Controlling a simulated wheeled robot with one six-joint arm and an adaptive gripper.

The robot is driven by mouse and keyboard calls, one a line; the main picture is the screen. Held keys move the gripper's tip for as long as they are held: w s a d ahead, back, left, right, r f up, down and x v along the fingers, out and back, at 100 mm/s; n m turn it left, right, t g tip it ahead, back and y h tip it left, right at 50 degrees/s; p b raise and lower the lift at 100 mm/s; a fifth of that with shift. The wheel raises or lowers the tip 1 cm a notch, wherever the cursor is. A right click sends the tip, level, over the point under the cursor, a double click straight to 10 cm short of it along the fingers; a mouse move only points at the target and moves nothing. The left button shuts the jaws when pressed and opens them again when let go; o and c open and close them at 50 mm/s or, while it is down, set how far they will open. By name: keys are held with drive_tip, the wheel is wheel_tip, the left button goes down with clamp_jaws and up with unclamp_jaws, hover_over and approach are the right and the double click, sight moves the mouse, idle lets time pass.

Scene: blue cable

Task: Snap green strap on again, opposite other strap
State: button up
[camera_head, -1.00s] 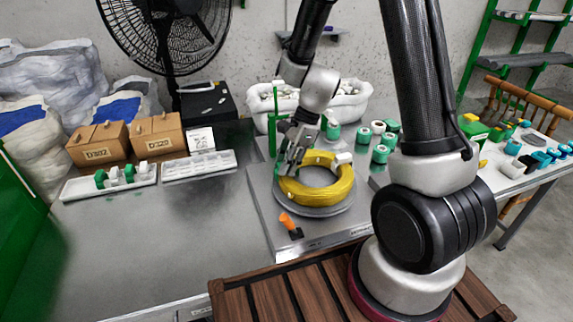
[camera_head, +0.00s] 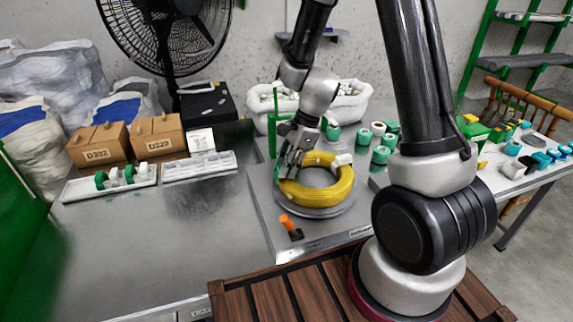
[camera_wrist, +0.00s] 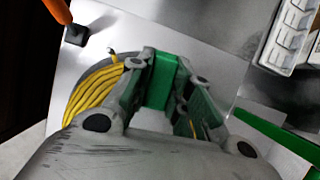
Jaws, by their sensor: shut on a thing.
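A yellow cable coil (camera_head: 325,194) lies flat on a round grey plate on the bench; part of it shows at the left of the wrist view (camera_wrist: 97,88). A white strap (camera_head: 343,159) sits around the coil's far right side. My gripper (camera_head: 287,172) is at the coil's left side, opposite the white strap. In the wrist view my gripper (camera_wrist: 165,75) is shut on a green strap (camera_wrist: 160,82), which stands between the fingers beside the coil's edge. I cannot tell whether the strap touches the cable, as the fingers hide that part.
An orange-topped peg (camera_head: 286,222) stands near the plate's front left. A thin green post (camera_head: 276,110) rises behind my gripper. Several green and white spools (camera_head: 380,154) stand to the right. White trays (camera_head: 200,166) lie left; the bench's left front is clear.

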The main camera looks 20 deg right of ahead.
drive_tip(key=shift+f, duration=0.3)
idle(0.4)
drive_tip(key=shift+r, duration=0.55)
drive_tip(key=shift+r, duration=0.4)
idle(0.4)
drive_tip(key=shift+f, duration=0.4)
drive_tip(key=shift+f, duration=0.55)
idle(0.6)
drive_tip(key=shift+r, duration=0.15)
